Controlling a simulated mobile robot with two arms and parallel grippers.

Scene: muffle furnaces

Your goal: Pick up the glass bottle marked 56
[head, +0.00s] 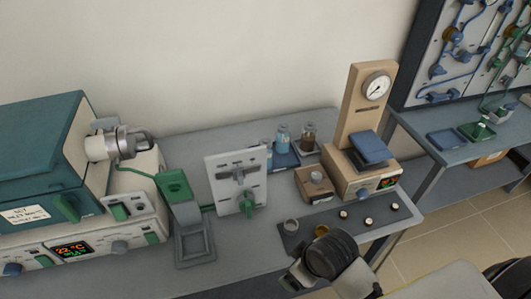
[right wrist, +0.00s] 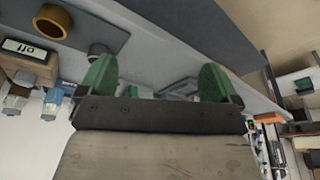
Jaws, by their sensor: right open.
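Small glass bottles stand at the back of the bench in the head view: two with blue contents, a left one (head: 267,150) and one beside it (head: 283,136), and one with brown contents (head: 308,138). Their markings are too small to read, so I cannot tell which is 56. In the right wrist view, upside down, a clear-and-brown bottle (right wrist: 17,97) and a blue bottle (right wrist: 52,104) show at the left edge. My right gripper (right wrist: 157,80) has its green fingertips wide apart, with nothing between them, away from the bottles. My left gripper is not in view.
A teal furnace (head: 38,160) fills the left of the bench. A white panel with a green handle (head: 237,172) stands left of the bottles. A balance with a gauge column (head: 362,110) stands to their right. Small dishes (head: 368,221) lie on the front mat.

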